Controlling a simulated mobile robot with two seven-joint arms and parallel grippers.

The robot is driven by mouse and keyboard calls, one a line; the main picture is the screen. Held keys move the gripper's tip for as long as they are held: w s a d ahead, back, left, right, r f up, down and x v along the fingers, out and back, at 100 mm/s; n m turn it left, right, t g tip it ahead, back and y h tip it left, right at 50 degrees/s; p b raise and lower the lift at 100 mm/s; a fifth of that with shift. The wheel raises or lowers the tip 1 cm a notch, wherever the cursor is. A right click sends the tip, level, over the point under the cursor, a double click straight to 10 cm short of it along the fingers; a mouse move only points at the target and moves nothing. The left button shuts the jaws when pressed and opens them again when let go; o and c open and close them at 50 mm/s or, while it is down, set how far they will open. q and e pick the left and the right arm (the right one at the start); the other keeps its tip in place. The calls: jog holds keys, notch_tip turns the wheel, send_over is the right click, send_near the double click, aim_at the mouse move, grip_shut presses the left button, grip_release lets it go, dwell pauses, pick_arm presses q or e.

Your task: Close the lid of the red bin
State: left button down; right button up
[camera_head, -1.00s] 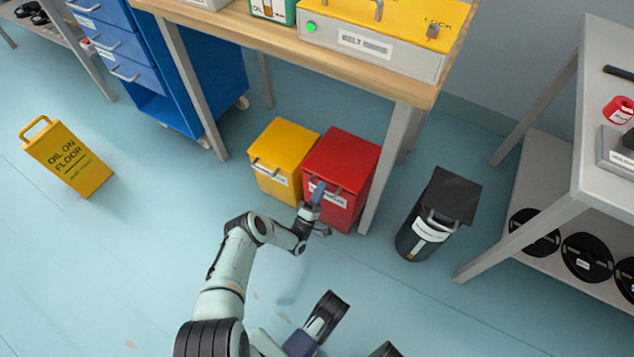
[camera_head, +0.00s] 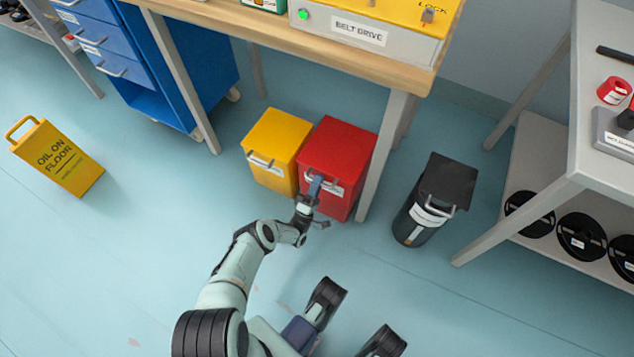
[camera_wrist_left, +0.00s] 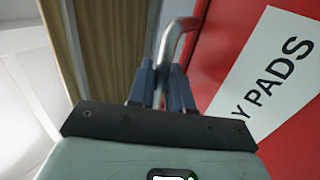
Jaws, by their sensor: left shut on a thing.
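The red bin (camera_head: 338,150) stands under the workbench, to the right of the yellow bin. Its red lid lies flat on top and looks shut. My left gripper (camera_head: 315,182) is at the front of the bin, at the lid's handle. In the left wrist view its blue fingers (camera_wrist_left: 163,88) are shut on the grey bar of the handle (camera_wrist_left: 178,38). Beside them is the red bin's front (camera_wrist_left: 295,140) with a white label ending in "Y PADS" (camera_wrist_left: 262,82). The gripper covers part of the handle and label in the head view. My right gripper is not in view.
The yellow bin (camera_head: 278,140) touches or nearly touches the red bin's left side. A bench leg (camera_head: 383,165) stands close on its right. A black bin (camera_head: 428,205) is further right. A yellow floor sign (camera_head: 60,158) stands at left. The floor in front is clear.

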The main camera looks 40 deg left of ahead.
pick_arm(q)
jog(key=c, duration=1.2)
grip_release()
jog(key=shift+w+a+f, duration=0.15)
jog(key=v, duration=1.3)
